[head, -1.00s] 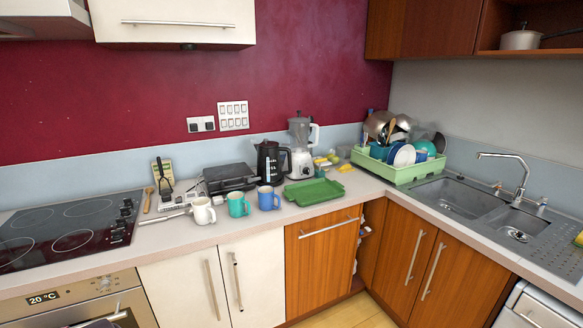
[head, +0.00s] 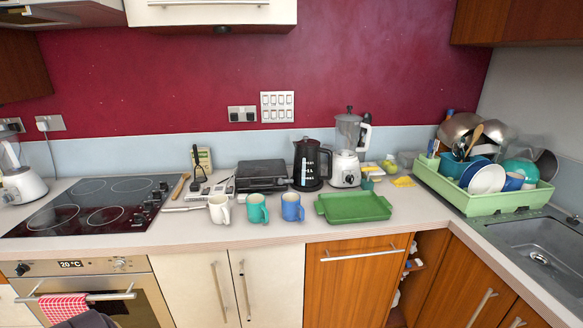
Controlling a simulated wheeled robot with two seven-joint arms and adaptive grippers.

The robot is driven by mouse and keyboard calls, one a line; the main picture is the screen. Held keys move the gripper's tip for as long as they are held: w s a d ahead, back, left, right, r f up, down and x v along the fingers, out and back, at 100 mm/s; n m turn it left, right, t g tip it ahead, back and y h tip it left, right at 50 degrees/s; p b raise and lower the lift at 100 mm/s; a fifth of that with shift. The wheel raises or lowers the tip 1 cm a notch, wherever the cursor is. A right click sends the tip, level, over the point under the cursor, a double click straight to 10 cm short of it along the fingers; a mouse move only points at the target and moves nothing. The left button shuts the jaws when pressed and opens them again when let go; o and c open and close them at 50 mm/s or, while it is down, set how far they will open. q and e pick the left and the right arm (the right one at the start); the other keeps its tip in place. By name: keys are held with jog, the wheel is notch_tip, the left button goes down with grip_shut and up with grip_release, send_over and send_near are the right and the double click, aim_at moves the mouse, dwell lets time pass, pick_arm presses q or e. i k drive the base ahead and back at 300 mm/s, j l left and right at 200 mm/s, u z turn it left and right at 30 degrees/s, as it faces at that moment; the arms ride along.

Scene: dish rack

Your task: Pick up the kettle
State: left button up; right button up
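The kettle (head: 307,166) is black with a clear level strip on its front and a handle on its right side. It stands upright on the counter, near the back wall. It is between a dark flat appliance (head: 262,176) on its left and a blender (head: 347,152) on its right. A blue mug (head: 292,208) stands in front of it, a little to the left, and a green tray (head: 353,207) lies in front of it to the right. Neither of my grippers shows in the head view.
A teal mug (head: 257,209) and a white mug (head: 219,209) stand left of the blue mug. A black hob (head: 90,205) is at the left. A green dish rack (head: 487,201) full of dishes is at the right, beside the sink (head: 545,245). The counter's front edge is mostly clear.

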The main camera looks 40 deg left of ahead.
aim_at(307, 169)
jog(key=i+l+u, duration=0.85)
